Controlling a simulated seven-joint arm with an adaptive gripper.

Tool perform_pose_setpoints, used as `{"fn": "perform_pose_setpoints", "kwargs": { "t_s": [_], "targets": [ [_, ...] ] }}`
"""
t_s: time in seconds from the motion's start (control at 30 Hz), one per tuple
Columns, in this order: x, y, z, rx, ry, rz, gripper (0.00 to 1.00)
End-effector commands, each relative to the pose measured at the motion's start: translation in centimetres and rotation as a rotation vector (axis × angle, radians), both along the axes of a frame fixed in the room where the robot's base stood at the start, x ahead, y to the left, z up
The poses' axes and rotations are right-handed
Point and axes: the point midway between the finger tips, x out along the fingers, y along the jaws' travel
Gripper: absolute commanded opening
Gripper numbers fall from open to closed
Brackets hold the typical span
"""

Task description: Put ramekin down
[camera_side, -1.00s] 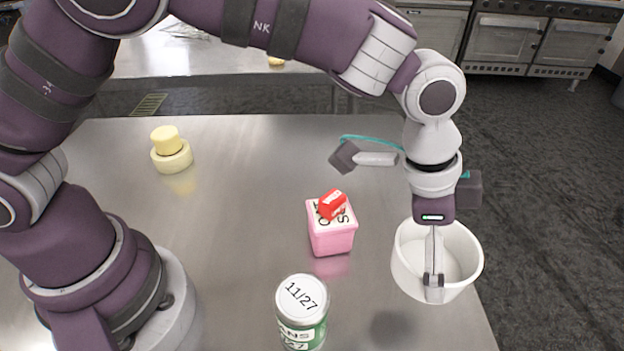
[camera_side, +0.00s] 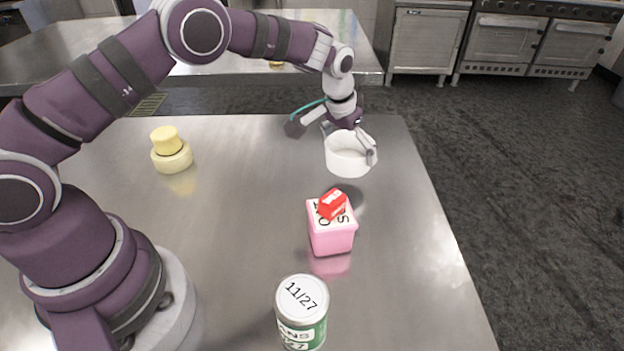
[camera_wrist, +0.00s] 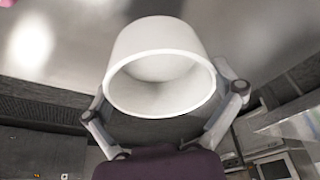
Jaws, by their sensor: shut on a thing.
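The white ramekin (camera_side: 347,160) is held by my gripper (camera_side: 350,143) above the far right part of the steel table. The ramekin looks empty.
A pink box (camera_side: 331,238) with a small red block (camera_side: 332,204) on it stands nearer the camera. A labelled can (camera_side: 302,312) is at the front. Stacked yellow cylinders (camera_side: 171,158) stand at the left. The steel table (camera_side: 240,200) is bare between them; its right edge is near the ramekin.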

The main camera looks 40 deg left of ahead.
Motion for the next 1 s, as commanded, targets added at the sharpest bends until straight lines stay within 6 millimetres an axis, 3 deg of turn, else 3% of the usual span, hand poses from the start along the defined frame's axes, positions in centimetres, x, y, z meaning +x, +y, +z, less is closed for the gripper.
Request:
{"fn": "perform_pose_setpoints", "kwargs": {
  "t_s": [0.1, 0.2, 0.57, 0.6, 1.0],
  "targets": [
    [-0.1, 0.0, -2.7, 0.000, 0.004, -0.001, 0.51],
    [-0.1, 0.0, -3.9, -0.001, 0.002, -0.001, 0.51],
    [0.0, -0.1, -4.3, 0.000, -0.001, -0.003, 0.51],
    [0.0, -0.1, -4.3, 0.000, -0.001, -0.003, 0.97],
    [0.0, -0.1, -3.9, 0.000, -0.001, -0.003, 1.00]
  ]
}}
